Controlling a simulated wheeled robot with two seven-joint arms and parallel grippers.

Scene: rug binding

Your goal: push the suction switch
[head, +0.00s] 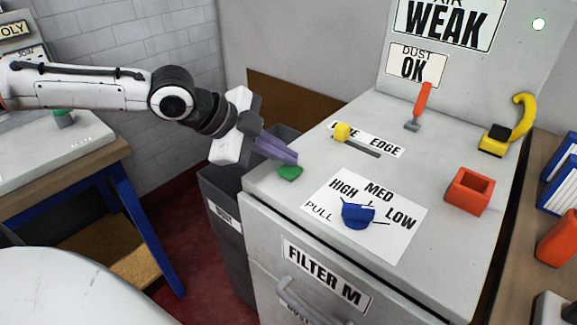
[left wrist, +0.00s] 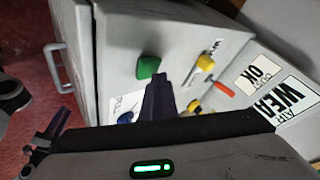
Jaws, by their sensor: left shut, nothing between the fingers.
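A green button (head: 290,172) sits at the near-left corner of the grey cabinet top (head: 330,140); no label on it is readable, so I cannot confirm it is the suction switch. It also shows in the left wrist view (left wrist: 148,67). My left gripper (head: 290,156) is shut and empty, its fingertips just above and behind the green button in the head view. In the left wrist view the dark fingers (left wrist: 158,92) lie beside the button; contact cannot be judged. A dark jaw-like part (left wrist: 52,124), apparently my right gripper, shows at the lower left there.
On the cabinet top are a blue knob (head: 357,213), a yellow-ended slider (head: 343,132), a red lever (head: 421,105), a red square box (head: 469,190) and a yellow hooked handle (head: 505,130). A grey bin (head: 222,190) stands left of the cabinet. A blue-legged table (head: 145,225) is farther left.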

